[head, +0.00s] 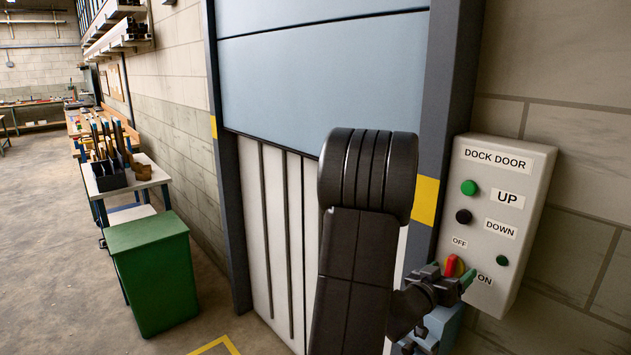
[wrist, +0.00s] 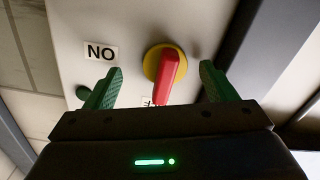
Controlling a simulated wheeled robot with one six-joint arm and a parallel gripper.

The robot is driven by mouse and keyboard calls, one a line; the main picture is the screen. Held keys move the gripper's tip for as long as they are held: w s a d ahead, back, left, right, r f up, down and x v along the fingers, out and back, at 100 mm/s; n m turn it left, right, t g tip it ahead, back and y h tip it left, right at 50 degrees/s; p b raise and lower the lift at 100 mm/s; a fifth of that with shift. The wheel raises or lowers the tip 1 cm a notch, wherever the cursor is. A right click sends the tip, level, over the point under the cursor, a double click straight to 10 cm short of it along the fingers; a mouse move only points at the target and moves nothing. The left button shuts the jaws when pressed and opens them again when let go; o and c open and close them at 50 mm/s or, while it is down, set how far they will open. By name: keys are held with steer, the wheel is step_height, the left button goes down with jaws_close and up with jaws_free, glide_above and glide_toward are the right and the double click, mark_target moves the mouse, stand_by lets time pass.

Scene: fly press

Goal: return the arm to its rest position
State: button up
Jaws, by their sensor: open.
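My gripper (head: 457,275) is at the lower part of the dock door control box (head: 493,217). In the wrist view my gripper (wrist: 160,85) is open, with one green finger on each side of a red rotary switch handle (wrist: 168,77) on a yellow disc. The fingers stand apart from the handle. The red handle also shows in the head view (head: 451,266), partly hidden by the gripper. My dark arm rises in front of the door and bends down to the box.
A dock door (head: 321,75) with a pale lower part stands behind my arm. A green bin (head: 152,275) and a bench with tools (head: 128,178) are at the left. The floor (head: 60,290) at the far left is clear.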

steer(key=shift+f+m, duration=0.1)
steer(key=shift+m, duration=1.1)
